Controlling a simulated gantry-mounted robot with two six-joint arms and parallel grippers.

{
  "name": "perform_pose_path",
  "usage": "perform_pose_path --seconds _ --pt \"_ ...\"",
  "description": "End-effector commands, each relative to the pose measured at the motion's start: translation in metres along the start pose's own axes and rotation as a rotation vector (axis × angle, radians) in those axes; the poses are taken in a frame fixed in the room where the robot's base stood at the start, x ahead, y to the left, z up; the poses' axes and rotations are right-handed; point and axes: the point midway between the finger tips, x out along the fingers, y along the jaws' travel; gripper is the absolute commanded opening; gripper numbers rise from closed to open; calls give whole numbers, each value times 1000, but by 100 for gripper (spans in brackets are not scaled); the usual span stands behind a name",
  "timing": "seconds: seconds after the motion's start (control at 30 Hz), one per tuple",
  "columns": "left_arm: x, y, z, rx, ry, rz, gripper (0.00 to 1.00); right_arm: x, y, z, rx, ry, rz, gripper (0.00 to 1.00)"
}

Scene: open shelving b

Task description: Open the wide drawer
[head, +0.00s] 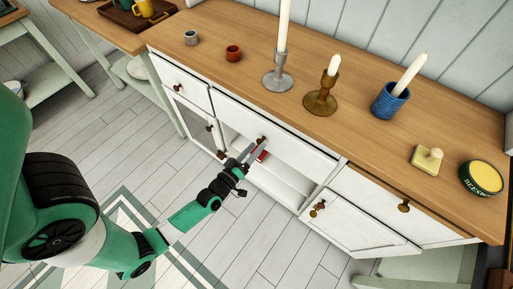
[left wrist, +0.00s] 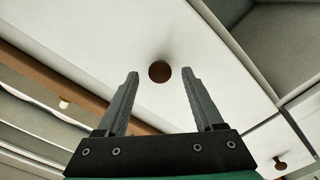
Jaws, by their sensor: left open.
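The wide drawer (head: 285,140) is the white middle drawer under the wooden top, and its front looks closed. Its round brown knob (head: 262,139) is near the middle of the front. My left gripper (head: 253,150) is at the drawer front, close to the knob. In the left wrist view the open fingers (left wrist: 160,76) point at the white drawer front (left wrist: 105,45), with the knob (left wrist: 159,71) showing between the fingertips. I cannot tell whether the fingers touch the knob. My right gripper is not in view.
Candlesticks (head: 278,78), a blue holder (head: 390,100), small cups and a yellow tin (head: 482,178) stand on the wooden top (head: 350,75). An open shelf lies below the drawer, with something red (head: 262,156) in it. Smaller drawers flank it. The floor in front is clear.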

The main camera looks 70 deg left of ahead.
Motion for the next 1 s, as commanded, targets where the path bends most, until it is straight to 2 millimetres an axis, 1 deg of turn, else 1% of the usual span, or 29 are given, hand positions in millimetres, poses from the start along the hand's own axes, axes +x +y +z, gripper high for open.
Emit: perform_pose_path --seconds 0.03,0.1,0.37,0.4,0.47,0.5,0.77,1.0 --pt "6 -1 0 0 2 1 69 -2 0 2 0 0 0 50" --pt "11 0 0 0 -1 0 69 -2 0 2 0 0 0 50" --pt "13 0 0 0 -1 -1 69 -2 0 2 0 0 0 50" --pt "13 0 0 0 -1 -1 65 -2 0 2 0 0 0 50" --pt "13 0 0 0 -1 -1 54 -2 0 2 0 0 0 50" --pt "13 0 0 0 -1 -1 47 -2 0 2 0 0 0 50" --pt "13 0 0 0 -1 -1 0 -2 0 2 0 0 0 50" --pt "13 0 0 0 -1 0 0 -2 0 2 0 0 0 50"
